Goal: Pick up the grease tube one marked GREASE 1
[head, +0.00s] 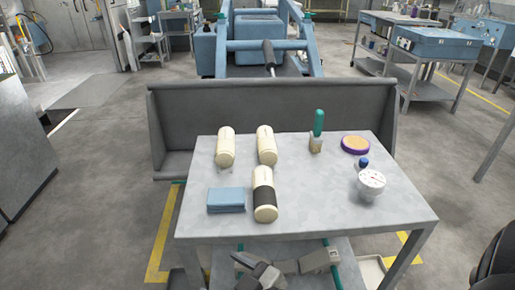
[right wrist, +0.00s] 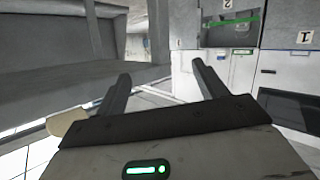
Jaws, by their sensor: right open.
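Three cream grease tubes lie on the grey table in the head view: one at back left (head: 225,146), one at back middle (head: 266,146), and one nearer the front with a dark band (head: 265,213). Their lettering is too small to read, so I cannot tell which is GREASE 1. My right gripper (right wrist: 161,88) is open in the right wrist view, with nothing between its fingers. A cream rounded thing (right wrist: 68,122) shows beyond its left side; I cannot tell what it is.
Dark and grey parts (head: 265,273) show below the front edge. Numbered cabinets (right wrist: 288,75) face the wrist camera.

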